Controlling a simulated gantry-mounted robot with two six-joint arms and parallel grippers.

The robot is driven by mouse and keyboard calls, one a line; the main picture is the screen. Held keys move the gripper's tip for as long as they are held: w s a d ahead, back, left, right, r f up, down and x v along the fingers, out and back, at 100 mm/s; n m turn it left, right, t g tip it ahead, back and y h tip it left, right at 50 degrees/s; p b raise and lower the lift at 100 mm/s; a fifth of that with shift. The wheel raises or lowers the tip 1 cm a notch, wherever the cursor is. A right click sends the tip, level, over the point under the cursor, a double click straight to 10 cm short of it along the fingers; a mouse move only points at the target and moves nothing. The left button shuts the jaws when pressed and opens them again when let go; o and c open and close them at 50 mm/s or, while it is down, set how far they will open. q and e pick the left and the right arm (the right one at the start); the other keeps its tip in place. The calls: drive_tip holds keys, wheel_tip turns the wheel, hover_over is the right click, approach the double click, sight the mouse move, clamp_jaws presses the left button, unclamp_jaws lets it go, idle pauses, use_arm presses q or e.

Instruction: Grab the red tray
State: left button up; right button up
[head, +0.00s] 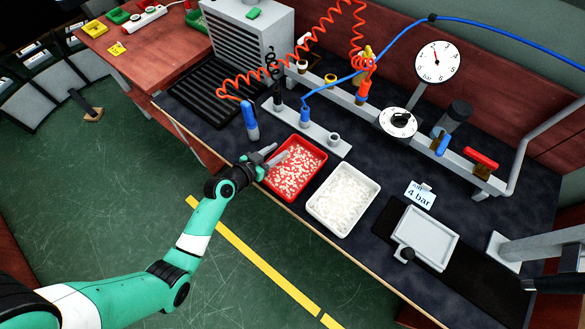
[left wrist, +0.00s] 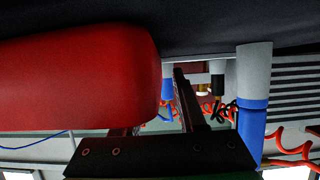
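The red tray (head: 318,174) sits on the dark bench top near its front edge and holds many small pale pieces. In the left wrist view the tray's red wall (left wrist: 75,80) fills the left side and hides part of one finger; the other finger (left wrist: 188,100) shows beside the tray's end. I cannot tell whether either finger touches it. My right gripper is not in view.
A white tray (head: 374,190) of pale pieces stands close to the right of the red one. A scale (head: 427,238) stands at the right.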

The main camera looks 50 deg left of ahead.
use_arm(q)
clamp_jaws()
idle(1.3)
